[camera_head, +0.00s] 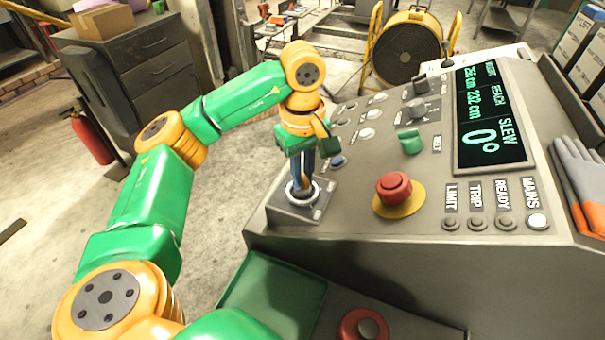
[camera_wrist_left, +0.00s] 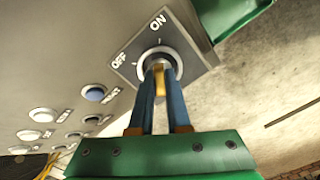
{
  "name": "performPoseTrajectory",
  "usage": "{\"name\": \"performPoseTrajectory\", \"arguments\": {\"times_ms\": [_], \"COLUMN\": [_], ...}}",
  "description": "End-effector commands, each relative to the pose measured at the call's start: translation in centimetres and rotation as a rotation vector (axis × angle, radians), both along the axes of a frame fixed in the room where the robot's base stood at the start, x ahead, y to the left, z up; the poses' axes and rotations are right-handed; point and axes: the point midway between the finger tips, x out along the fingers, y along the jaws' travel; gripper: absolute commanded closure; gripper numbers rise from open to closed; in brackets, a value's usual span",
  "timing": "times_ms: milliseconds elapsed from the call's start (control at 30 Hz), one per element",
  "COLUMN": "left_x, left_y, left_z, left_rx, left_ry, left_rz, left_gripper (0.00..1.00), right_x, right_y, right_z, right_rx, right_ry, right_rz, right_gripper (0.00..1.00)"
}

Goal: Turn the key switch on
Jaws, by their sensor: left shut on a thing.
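The key switch (camera_head: 313,211) is a grey plate with a pale ring on the front left corner of the console. It also shows in the left wrist view (camera_wrist_left: 190,45), with OFF at the left and ON at the top. My left gripper (camera_head: 303,182) points down at it, its blue fingers shut on the yellow key (camera_wrist_left: 160,82) at the ring. The fingers cover much of the key, and I cannot tell which mark it points to. My right gripper is not in view.
The console (camera_head: 350,245) carries a red mushroom button (camera_head: 394,188), a green knob (camera_head: 410,142) and several buttons. The MAINS lamp (camera_head: 537,221) looks white; the other lamps in its row look dark. Gloves (camera_head: 582,178) lie at the right. A green tray (camera_head: 270,298) is below the switch.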

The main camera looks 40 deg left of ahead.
Motion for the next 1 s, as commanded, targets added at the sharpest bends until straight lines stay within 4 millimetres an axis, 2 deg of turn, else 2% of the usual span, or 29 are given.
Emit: {"name": "performPoseTrajectory", "arguments": {"times_ms": [33, 67, 133, 167, 467, 733, 833, 1000], "left_x": [0.1, 0.1, 0.1, 0.1, 0.1, 0.1, 0.1, 0.1], "left_y": [0.0, 0.0, 0.0, 0.0, 0.0, 0.1, 0.1, 0.0], "left_z": [0.2, 0.2, 0.2, 0.2, 0.4, 6.1, 7.1, 7.2], "left_rx": [0.000, 0.000, 0.000, 0.000, 0.000, 0.000, 0.001, 0.000], "left_ry": [-0.007, -0.007, -0.005, -0.005, -0.002, -0.007, -0.005, -0.003], "left_rz": [0.003, 0.003, 0.002, 0.002, 0.001, 0.002, 0.002, 0.002], "left_gripper": [1.00, 0.77, 0.58, 0.53, 0.53, 0.53, 0.53, 0.53], "right_x": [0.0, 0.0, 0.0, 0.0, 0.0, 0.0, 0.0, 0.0], "right_y": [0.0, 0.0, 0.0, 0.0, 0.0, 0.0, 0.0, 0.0], "right_z": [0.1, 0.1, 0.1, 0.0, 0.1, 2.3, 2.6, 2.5], "right_rx": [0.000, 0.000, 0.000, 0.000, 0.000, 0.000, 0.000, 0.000], "right_ry": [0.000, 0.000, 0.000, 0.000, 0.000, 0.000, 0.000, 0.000], "right_rz": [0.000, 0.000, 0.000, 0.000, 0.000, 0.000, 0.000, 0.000], "right_gripper": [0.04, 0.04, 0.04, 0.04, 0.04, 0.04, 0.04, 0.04]}}
